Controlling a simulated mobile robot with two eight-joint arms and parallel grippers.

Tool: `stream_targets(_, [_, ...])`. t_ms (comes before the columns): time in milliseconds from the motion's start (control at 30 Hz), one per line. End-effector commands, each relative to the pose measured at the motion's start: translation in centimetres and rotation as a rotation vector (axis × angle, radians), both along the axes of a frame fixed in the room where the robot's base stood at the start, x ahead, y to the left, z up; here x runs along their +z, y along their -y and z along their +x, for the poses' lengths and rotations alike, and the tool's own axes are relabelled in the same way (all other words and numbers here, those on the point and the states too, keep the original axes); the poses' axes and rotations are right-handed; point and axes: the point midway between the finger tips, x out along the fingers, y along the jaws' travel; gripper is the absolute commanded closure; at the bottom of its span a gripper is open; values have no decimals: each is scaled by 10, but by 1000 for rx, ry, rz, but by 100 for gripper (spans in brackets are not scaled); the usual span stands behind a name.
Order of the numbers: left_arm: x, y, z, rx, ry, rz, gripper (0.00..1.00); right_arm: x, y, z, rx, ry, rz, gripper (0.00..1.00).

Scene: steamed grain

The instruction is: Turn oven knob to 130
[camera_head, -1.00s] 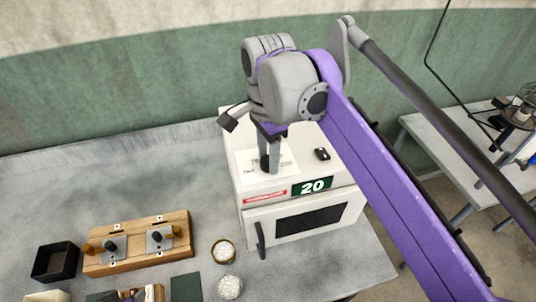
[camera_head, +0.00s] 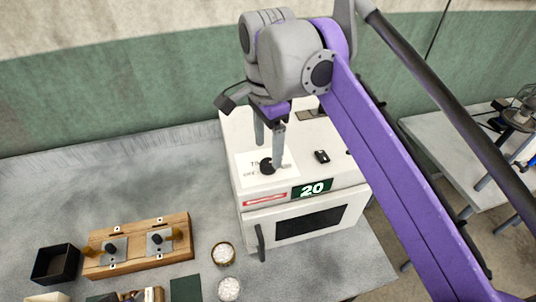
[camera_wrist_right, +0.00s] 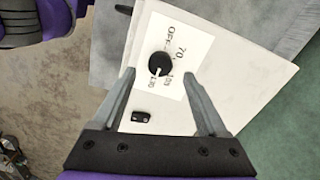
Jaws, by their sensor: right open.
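The white oven (camera_head: 300,222) stands on the grey table, with a green display on its front reading 20. Its round black knob (camera_head: 266,166) sits on a white dial label (camera_head: 247,171) on the top face. In the right wrist view the knob (camera_wrist_right: 159,64) shows a white pointer line, and the label carries OFF, 70 and other markings partly too small to read. My right gripper (camera_head: 269,148) is above the knob, pointing down. In the wrist view its fingers (camera_wrist_right: 161,72) are spread, with the knob between and beyond their tips; contact is not visible. My left gripper is not in view.
A small black switch (camera_head: 321,156) is on the oven top beside the label. A wooden rack (camera_head: 140,262), a black box (camera_head: 55,264) and small bowls of white grains (camera_head: 223,253) are on the table at the left and front.

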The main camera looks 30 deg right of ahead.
Motion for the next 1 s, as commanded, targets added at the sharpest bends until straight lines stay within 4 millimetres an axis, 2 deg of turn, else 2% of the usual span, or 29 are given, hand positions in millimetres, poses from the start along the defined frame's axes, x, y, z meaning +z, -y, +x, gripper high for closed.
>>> stream_targets(33, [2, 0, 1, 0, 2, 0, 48, 13, 0, 0, 0, 1, 0, 24])
stream_targets(200, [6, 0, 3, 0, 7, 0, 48, 45, 0, 0, 0, 1, 0, 24])
stream_targets(400, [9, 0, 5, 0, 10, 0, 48, 65, 0, 0, 0, 1, 0, 24])
stream_targets(1000, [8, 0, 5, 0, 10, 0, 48, 67, 0, 0, 0, 1, 0, 24])
